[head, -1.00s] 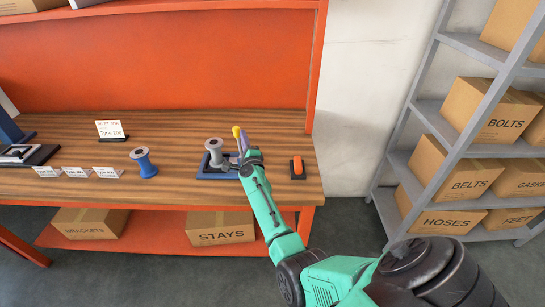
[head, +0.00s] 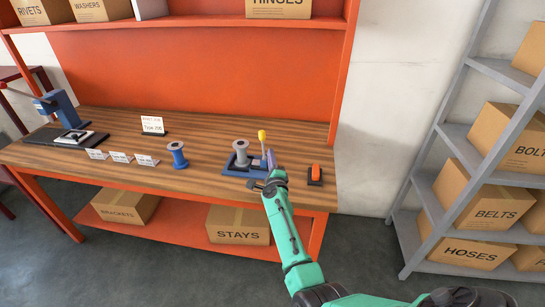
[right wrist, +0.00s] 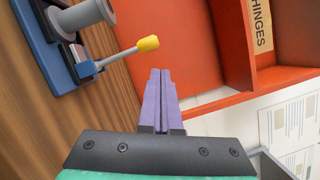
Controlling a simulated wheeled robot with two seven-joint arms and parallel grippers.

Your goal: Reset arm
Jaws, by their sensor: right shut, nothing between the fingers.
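My right gripper (head: 271,162) is at the end of the green arm, over the front right part of the wooden workbench (head: 215,183). In the right wrist view its two purple fingers (right wrist: 161,100) are together with nothing between them. Just left of it stands a blue dispenser (head: 238,170) with a grey spool (head: 241,153) and a yellow-tipped lever (head: 262,136). The lever also shows in the right wrist view (right wrist: 148,44), apart from the fingers. My left gripper is not in view.
A red-orange switch (head: 315,172) on a dark base lies right of the gripper. A blue spool (head: 178,156), small white cards (head: 119,157) and a blue press (head: 57,108) stand to the left. Grey shelving (head: 425,184) with boxes is at the right. A red-orange back panel (head: 210,75) rises behind.

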